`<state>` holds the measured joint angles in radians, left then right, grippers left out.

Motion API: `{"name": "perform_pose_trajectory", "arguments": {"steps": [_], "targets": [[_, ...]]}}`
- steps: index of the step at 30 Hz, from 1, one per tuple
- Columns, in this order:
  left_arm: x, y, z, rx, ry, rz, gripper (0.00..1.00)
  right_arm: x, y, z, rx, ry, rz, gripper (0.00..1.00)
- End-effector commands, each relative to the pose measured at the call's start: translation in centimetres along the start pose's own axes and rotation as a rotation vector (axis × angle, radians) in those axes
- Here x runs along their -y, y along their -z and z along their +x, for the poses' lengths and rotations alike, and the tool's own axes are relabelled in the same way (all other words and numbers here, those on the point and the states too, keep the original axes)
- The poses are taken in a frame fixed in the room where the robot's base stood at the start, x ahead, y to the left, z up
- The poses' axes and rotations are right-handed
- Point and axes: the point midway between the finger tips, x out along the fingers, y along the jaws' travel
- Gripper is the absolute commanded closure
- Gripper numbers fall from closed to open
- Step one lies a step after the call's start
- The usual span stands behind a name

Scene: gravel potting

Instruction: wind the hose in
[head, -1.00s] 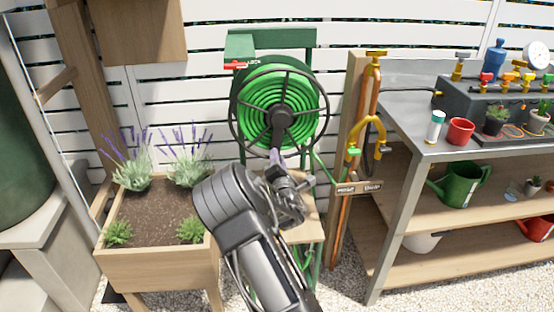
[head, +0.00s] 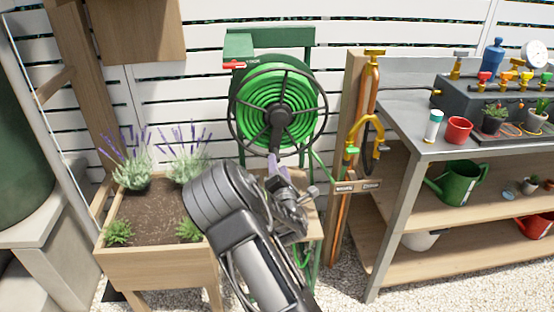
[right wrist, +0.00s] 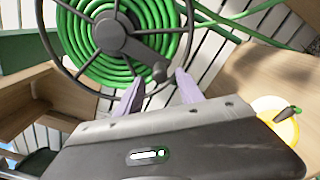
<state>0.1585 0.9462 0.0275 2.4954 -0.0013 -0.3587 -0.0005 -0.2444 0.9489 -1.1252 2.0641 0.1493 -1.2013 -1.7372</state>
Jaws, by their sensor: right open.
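The green hose (head: 252,101) lies in coils on a wall-mounted reel with a dark spoked wheel (head: 323,112). A length of hose hangs down at the right of the reel. The coils also show in the right wrist view (right wrist: 84,48), where hose strands run off to the upper right. A dark crank knob (right wrist: 160,72) sits near the lower rim of the wheel. My right gripper (right wrist: 160,80) is open below the wheel, its pale fingertips on either side of the knob in that picture; contact cannot be told. It also shows in the head view (head: 276,162). My left gripper is out of view.
A wooden planter (head: 150,268) with lavender stands at the left. A post with a brass tap (head: 374,55) and orange pipe stands right of the reel. A metal-topped bench (head: 400,120) with pots and a green watering can (head: 462,184) fills the right.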

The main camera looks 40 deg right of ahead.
Motion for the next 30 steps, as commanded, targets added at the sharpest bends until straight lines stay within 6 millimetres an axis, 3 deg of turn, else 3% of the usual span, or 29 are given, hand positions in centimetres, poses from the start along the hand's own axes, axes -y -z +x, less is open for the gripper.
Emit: {"name": "perform_pose_trajectory", "arguments": {"steps": [7,25,30], "targets": [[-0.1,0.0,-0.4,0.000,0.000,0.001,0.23,0.0,0.0,-2.8,0.000,0.001,0.000,0.56],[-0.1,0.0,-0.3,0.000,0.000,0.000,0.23,0.0,0.0,-2.9,0.000,0.000,0.002,0.56],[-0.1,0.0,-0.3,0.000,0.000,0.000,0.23,0.4,0.1,-2.9,-0.002,0.016,0.091,0.56]]}}
